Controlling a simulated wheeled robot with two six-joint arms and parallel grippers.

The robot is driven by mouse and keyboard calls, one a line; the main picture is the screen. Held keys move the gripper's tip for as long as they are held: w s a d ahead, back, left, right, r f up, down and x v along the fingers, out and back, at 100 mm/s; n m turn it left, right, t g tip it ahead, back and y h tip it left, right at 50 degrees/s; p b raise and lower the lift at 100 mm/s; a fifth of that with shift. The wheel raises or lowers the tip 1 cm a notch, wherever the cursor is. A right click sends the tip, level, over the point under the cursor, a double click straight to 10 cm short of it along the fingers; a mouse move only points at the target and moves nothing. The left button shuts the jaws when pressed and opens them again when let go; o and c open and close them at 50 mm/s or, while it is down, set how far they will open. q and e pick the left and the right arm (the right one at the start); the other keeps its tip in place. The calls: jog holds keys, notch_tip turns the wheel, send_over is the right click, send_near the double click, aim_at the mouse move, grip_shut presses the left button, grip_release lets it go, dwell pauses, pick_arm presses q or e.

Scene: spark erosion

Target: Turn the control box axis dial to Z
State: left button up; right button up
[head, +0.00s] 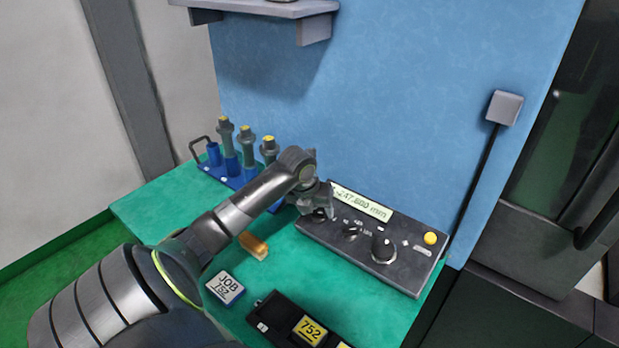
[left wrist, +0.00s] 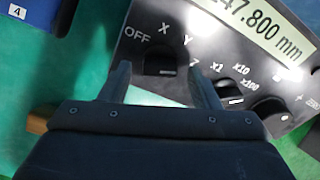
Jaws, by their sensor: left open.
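The black control box (head: 408,274) stands on the green bench, with a lit display (head: 362,204) reading 247.800 mm. In the left wrist view the axis dial (left wrist: 160,62) is a black knob with the labels OFF, X, Y and a partly covered Z around it. My left gripper (left wrist: 161,78) is open, its fingertips at either side of the dial's near edge. I cannot tell whether they touch it, nor which label the dial points to. In the head view my left gripper (head: 318,208) hides the dial. My right gripper is not in view.
A multiplier knob (left wrist: 229,92) marked x1, x10, x100 is close to the right finger. A large handwheel (head: 383,249) and yellow button (head: 430,238) are farther right. A blue tool rack (head: 213,170), a JOB card (head: 226,288) and a black tray (head: 272,316) are also on the bench.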

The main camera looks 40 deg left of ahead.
pick_arm(q)
jog(key=b+v, duration=0.1)
jog(key=v, duration=1.5)
jog(key=shift+r, duration=0.3)
jog(key=shift+s+d+f, duration=0.1)
jog(key=shift+s, duration=0.05)
